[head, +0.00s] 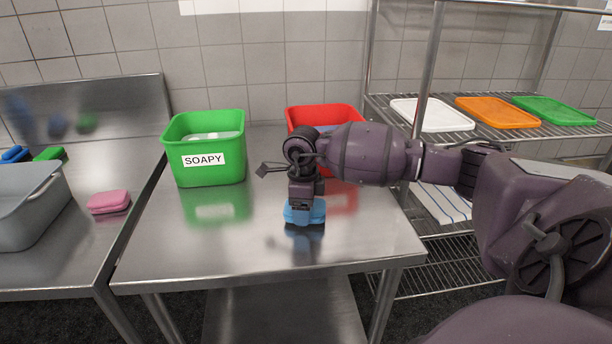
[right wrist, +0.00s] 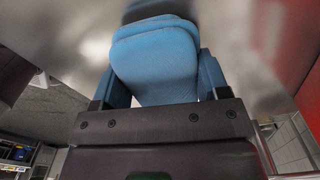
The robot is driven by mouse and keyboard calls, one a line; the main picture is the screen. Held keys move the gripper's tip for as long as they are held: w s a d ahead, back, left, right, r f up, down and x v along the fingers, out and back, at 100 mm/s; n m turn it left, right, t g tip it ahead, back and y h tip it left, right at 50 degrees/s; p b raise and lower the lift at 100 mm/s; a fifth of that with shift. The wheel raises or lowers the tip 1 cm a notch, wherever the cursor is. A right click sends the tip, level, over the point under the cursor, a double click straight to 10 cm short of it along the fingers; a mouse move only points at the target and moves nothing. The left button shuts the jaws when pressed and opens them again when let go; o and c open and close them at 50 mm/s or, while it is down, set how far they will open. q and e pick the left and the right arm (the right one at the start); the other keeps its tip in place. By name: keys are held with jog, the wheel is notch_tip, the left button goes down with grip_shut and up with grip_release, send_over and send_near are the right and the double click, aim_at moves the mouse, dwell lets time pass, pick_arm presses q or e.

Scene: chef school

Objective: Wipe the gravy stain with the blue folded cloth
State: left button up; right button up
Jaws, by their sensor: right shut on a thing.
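My right gripper (head: 304,207) points down over the middle of the steel table (head: 240,255). It is shut on the blue folded cloth (head: 304,216), which is at or just above the tabletop; I cannot tell whether it touches. In the right wrist view the cloth (right wrist: 155,62) sits between the two fingers of the gripper (right wrist: 160,88). I cannot make out a gravy stain: a dark patch below the cloth in the head view may be only a reflection. My left gripper is not in view.
A green bin (head: 205,165) labelled SOAPY stands at the back left of the table. A red bin (head: 325,112) stands behind my right arm. The table's front is clear.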

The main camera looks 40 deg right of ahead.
jog(key=r, duration=0.2)
jog(key=r+p, duration=0.1)
jog(key=shift+w+a+r, duration=0.2)
jog(key=shift+a+r, duration=0.05)
jog(key=shift+r, duration=0.1)
jog(key=shift+r+p, duration=0.7)
jog(key=shift+r, duration=1)
